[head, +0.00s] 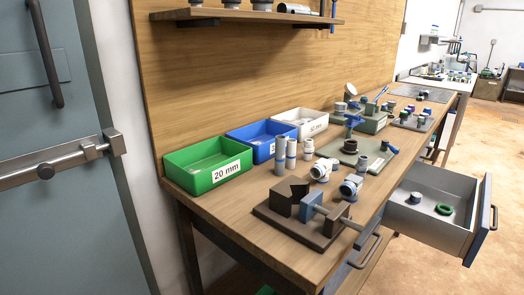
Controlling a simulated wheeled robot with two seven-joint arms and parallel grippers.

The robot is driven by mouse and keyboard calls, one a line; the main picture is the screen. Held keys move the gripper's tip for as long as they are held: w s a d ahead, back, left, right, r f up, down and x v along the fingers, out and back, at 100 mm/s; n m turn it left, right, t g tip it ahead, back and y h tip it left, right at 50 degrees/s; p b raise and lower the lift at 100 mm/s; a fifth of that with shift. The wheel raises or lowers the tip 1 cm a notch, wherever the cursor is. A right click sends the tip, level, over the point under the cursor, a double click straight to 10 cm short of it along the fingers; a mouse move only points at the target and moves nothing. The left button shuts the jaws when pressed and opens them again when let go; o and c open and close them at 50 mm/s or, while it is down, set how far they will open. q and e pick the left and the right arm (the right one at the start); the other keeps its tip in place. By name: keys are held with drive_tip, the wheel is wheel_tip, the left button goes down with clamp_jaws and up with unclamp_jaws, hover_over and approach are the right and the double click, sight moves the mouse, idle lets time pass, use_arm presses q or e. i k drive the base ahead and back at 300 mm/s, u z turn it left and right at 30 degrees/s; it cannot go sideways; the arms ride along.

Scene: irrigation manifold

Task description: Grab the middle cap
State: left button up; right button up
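Neither of my grippers is in the head view. I cannot tell for sure which part is the middle cap. Several small grey, white and blue fittings stand on the wooden workbench (238,219). They include upright grey cylinders with blue bands (280,157) and white fittings with blue rings (350,186). A small grey and blue round part (415,197) lies in the open drawer (426,220) beside a green ring (444,209). A greenish plate (345,159) holds a dark round part (350,146) and other fittings. More small parts farther back are too small to tell apart.
A green bin marked 20 mm (190,184), a blue bin (237,141) and a white bin (314,130) line the back. A vise-like block (312,195) sits on a dark base at the front. The drawer juts out right. A shelf (240,15) hangs above.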

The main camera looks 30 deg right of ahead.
sight(416, 198)
drive_tip(key=z, duration=3.35)
drive_tip(key=i, duration=3.9)
drive_tip(key=u, duration=4.45)
